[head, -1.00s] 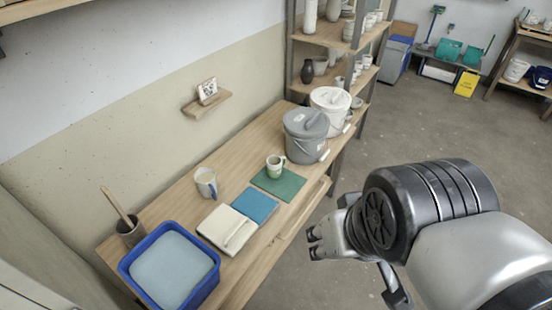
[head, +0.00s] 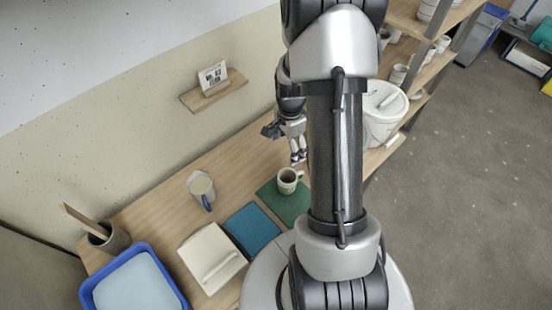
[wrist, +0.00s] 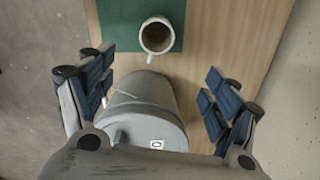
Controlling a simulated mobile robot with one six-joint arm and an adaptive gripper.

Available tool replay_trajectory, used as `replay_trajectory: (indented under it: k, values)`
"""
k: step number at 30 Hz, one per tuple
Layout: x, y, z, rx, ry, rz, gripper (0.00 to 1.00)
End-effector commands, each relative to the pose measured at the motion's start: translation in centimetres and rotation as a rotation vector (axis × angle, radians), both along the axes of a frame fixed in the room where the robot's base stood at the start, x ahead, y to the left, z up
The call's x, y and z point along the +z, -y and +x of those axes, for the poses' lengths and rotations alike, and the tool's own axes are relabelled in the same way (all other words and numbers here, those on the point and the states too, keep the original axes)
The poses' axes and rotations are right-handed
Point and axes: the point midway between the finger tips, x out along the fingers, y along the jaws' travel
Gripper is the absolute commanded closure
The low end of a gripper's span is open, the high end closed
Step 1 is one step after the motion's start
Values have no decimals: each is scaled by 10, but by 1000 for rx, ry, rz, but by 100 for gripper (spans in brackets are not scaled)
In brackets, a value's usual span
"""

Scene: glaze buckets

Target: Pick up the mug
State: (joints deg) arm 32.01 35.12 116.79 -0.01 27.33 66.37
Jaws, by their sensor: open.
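A lidded grey bucket (wrist: 145,110) shows low between my fingers in the wrist view; my arm hides it in the head view. A white bucket (head: 383,112) stands right.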

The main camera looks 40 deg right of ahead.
Motion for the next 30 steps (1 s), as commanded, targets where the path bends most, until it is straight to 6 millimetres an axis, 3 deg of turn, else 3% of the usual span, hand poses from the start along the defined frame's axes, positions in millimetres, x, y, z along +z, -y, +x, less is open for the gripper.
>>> replay_trajectory:
  k: [8,18,30]
  values:
    - [-46,7,-4,-63,-14,9,18]
    - [-119,7,-4,-60,-14,9,18]
    - [-149,8,-4,-59,-12,7,18]
